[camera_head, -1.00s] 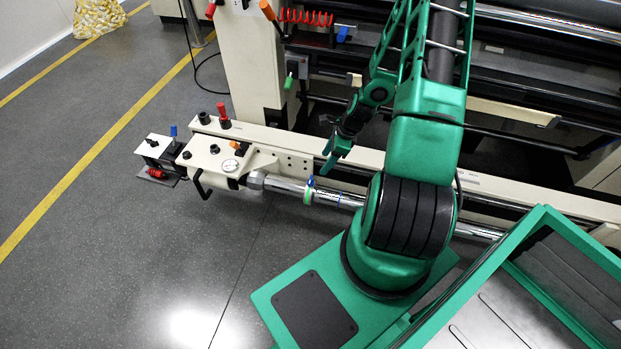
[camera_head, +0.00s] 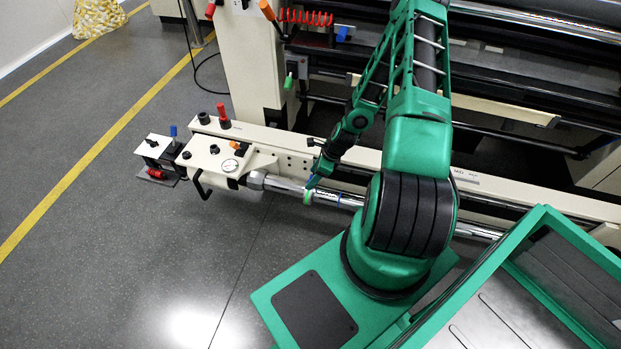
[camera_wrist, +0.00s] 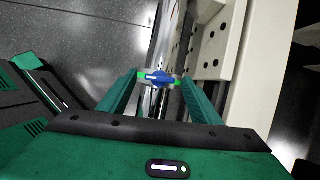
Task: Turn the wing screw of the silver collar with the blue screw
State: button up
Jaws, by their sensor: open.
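The blue screw (camera_wrist: 161,77) shows between my fingertips in the wrist view, with green and pale bits beside it. In the head view the blue screw (camera_head: 312,182) stands on top of the chrome shaft (camera_head: 328,197), next to a green band (camera_head: 308,196). The silver collar itself is hard to tell apart from the shaft. My gripper (camera_wrist: 159,79) is open, one finger on each side of the blue screw; I see no clear contact. In the head view my gripper (camera_head: 317,173) is just above the screw, partly hidden by its own wrist.
A cream machine block (camera_head: 220,160) with knobs and a gauge stands at the shaft's left end. A cream rail (camera_head: 280,140) runs close behind the shaft. A blue band (camera_head: 339,198) is farther right on the shaft. Open floor (camera_head: 235,250) lies in front.

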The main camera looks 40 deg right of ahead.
jog(key=shift+w+a+f, duration=0.1)
jog(key=shift+a+f, duration=0.05)
jog(key=shift+f, duration=0.3)
jog(key=c, duration=1.1)
jog(key=shift+a, duration=0.15)
